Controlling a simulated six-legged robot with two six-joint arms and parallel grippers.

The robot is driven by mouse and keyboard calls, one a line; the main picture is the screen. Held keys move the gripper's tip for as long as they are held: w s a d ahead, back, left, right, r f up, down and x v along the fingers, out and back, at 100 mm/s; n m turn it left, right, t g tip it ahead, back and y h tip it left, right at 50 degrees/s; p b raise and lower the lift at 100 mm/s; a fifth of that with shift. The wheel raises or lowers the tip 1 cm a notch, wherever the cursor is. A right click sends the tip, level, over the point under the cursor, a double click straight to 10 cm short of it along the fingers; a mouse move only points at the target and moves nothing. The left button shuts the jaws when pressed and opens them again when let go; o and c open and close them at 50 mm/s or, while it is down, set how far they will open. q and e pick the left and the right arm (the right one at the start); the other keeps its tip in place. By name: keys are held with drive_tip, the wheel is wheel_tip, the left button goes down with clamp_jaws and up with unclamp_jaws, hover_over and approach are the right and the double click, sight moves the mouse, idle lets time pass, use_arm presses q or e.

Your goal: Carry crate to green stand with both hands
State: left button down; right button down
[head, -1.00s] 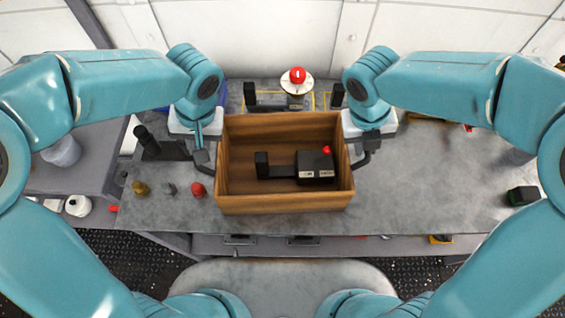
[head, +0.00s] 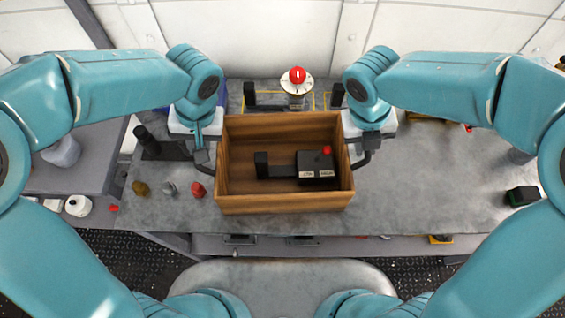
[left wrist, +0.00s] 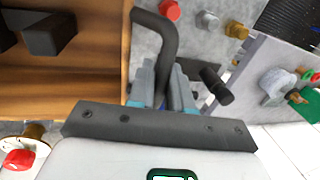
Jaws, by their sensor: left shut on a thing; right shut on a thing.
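The brown wooden crate (head: 284,203) is in the middle of the head view, over the grey worktop; I cannot tell whether it touches the worktop. My left gripper (head: 204,158) is shut on the crate's dark left handle (head: 206,169). The left wrist view shows my left gripper's fingers (left wrist: 165,85) around this handle (left wrist: 156,40). My right gripper (head: 362,145) is shut on the dark right handle (head: 361,161). Inside the crate lies a black box with a red button (head: 316,168) and a black arm. I do not see a green stand.
A red-topped round dial (head: 297,77) stands behind the crate. A black post (head: 148,143) and several small knobs, one of them red (head: 198,189), are left of the crate. A dark green-black block (head: 522,195) sits far right. The worktop (head: 430,180) right of the crate is mostly clear.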

use_arm(q)
drive_tip(key=shift+r, duration=0.1)
use_arm(e)
drive_tip(key=shift+r, duration=0.1)
idle(0.3)
